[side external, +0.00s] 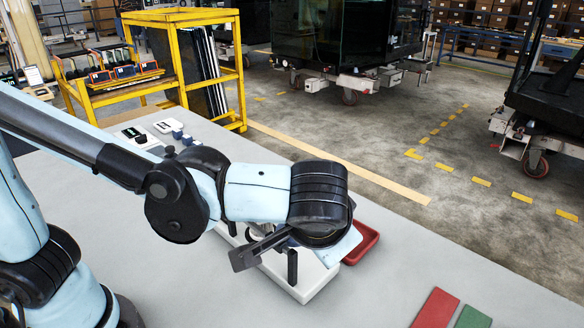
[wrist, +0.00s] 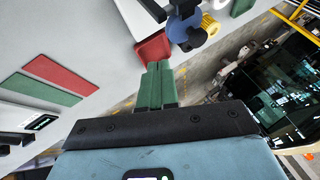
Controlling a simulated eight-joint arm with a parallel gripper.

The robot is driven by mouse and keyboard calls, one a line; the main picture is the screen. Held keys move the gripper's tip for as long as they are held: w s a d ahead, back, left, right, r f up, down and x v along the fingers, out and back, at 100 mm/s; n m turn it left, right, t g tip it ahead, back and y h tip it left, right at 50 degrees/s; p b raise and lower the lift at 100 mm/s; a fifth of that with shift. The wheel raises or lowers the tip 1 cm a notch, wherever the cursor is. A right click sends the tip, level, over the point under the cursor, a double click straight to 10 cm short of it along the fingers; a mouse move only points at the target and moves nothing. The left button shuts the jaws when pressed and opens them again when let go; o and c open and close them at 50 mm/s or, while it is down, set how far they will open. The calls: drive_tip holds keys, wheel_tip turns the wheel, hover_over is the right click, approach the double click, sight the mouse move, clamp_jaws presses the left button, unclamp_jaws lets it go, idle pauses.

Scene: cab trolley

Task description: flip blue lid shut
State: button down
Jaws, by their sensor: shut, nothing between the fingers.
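My gripper (wrist: 158,66) has green fingers held together, with nothing between them, in the wrist view. A dark blue rounded part (wrist: 187,32) is just beyond and to the right of the fingertips; I cannot tell whether it is the blue lid, or whether the fingers touch it. In the side external view my arm's end covers most of the white base (side external: 301,288), and my fingertips cannot be made out. A little dark blue (side external: 279,239) shows under my wrist there. No lid is clearly seen as open or shut.
A red tray (side external: 364,243) lies beside the white base; it also shows in the wrist view (wrist: 152,49). A yellow ribbed knob (wrist: 210,25) is by the blue part. Red (side external: 436,308) and green (side external: 473,317) strips lie at front right. The table between is clear.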

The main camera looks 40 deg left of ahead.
drive_tip(key=w+a+f, duration=0.2)
drive_tip(key=a, duration=0.3)
drive_tip(key=shift+w+f, duration=0.35)
drive_tip(key=a, duration=1)
drive_tip(key=shift+a, duration=0.2)
drive_tip(key=s+d+r, duration=0.6)
drive_tip(key=d+r, duration=0.1)
drive_tip(key=r, duration=0.1)
drive_tip(key=shift+d, duration=0.4)
